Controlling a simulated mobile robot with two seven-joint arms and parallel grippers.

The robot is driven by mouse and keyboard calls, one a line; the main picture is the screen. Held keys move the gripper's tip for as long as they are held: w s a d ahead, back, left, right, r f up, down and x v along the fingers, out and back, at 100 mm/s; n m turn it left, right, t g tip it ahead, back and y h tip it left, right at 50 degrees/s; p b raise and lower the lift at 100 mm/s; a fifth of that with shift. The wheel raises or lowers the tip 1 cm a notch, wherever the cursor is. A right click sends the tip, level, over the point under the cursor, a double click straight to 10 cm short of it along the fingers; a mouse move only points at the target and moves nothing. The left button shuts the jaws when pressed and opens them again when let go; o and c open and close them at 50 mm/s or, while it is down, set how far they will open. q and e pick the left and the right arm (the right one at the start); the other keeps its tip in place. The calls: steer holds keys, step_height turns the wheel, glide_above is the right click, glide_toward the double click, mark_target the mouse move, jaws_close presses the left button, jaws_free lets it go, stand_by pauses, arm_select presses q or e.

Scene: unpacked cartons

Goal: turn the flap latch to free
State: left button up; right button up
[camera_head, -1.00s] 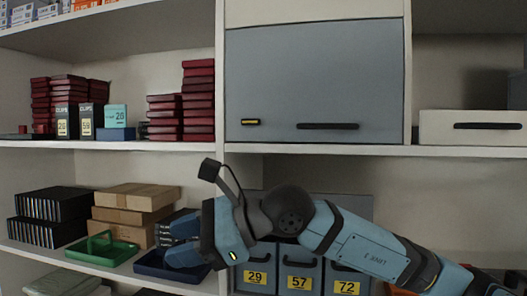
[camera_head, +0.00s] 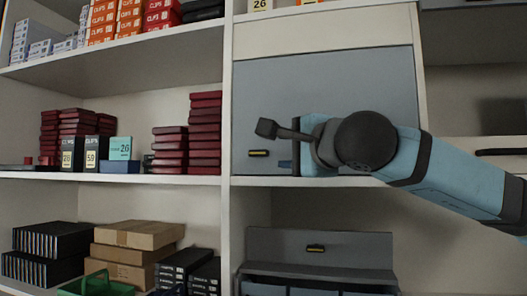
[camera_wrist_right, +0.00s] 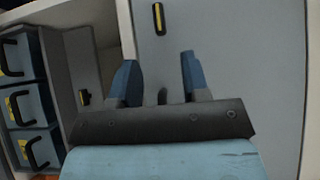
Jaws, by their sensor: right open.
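The flap (camera_head: 320,85) is a closed grey panel in the upper middle of the shelving. Its latch (camera_head: 258,153), a small black piece with a yellow stripe, lies horizontally near the flap's lower left corner. In the right wrist view the latch (camera_wrist_right: 159,18) is at the top, ahead of the fingers and roughly in line with the gap between them. My right gripper (camera_head: 286,163) is just right of the latch in the head view, apart from it. The wrist view shows its two blue fingers (camera_wrist_right: 156,75) open with no latch between them. My arm hides the flap's handle. My left gripper is not in view.
A lower grey panel (camera_head: 318,247) has a similar yellow-striped latch (camera_head: 315,248). Dark red boxes (camera_head: 205,132) stand left of the upright (camera_head: 228,110). Blue bins (camera_wrist_right: 22,100) with black handles show in the wrist view.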

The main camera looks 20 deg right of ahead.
mark_target(262, 153)
steer(key=w, duration=0.3)
steer(key=w+a+p, duration=0.1)
steer(key=w, duration=0.2)
steer(key=w+a+p, duration=0.1)
steer(key=w, duration=0.2)
steer(key=shift+w, duration=0.4)
steer(key=shift+c, duration=0.2)
jaws_close()
